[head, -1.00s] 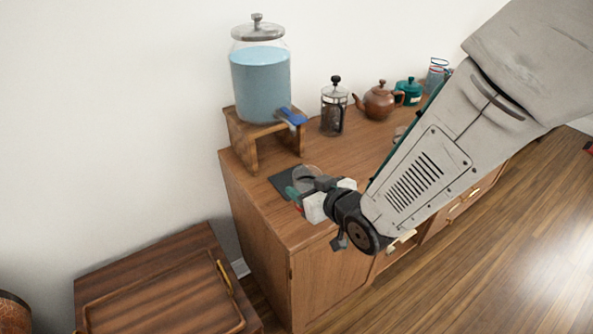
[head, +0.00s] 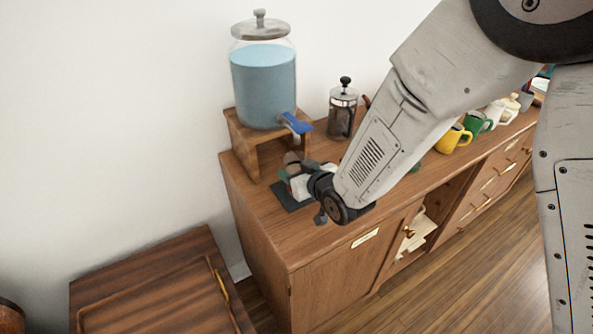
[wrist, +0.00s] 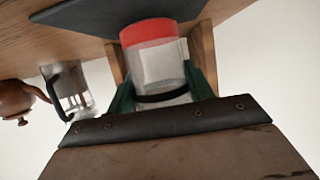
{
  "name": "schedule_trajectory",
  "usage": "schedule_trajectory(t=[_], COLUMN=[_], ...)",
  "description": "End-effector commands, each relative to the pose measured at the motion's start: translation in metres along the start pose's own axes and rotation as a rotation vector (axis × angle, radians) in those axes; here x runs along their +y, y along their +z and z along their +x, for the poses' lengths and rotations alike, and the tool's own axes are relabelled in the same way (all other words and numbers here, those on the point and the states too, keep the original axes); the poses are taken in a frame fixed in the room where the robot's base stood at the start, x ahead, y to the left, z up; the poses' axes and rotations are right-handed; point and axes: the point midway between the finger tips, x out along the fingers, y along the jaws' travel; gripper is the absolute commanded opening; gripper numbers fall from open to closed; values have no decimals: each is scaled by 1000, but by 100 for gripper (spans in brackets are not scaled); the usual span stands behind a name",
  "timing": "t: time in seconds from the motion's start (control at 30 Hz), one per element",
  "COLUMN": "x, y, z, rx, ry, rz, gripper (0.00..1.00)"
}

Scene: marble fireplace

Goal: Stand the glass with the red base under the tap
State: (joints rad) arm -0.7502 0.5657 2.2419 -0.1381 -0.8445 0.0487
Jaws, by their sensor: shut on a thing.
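My gripper (head: 290,182) is shut on the glass with the red base (wrist: 158,62). In the wrist view, which shows the scene upside down, the clear glass is between my green fingers and its red base points toward the worktop. In the head view my gripper mostly hides the glass and its red base. The blue-levered tap (head: 297,123) is on the water dispenser (head: 262,85), just above and beyond my gripper. The dark mat (head: 282,197) lies below the gripper. I cannot tell whether the base touches it.
The dispenser stands on a wooden stand (head: 240,135). A French press (head: 342,112) is to its right, and it also shows in the wrist view (wrist: 70,90). A yellow mug (head: 453,138) and a green mug (head: 477,124) stand farther right. The cabinet's front left top (head: 285,240) is clear.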

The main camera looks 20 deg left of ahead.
Motion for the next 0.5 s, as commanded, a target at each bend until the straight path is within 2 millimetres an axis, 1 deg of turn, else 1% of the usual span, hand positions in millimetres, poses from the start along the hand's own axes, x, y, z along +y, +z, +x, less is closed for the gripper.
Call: schedule_trajectory(t=[0.03,0.27,0.4,0.43,0.47,0.5], x=[1,0,-1,-1,-1,-2], y=[4,3,7,6,6,6], z=[2,2,4,3,3,3], rx=[1,3,2,2,2,2], ry=[2,1,-1,-1,-1,-2], rz=[1,0,0,0,-1,-1], gripper=[24,24,24,60,68,74])
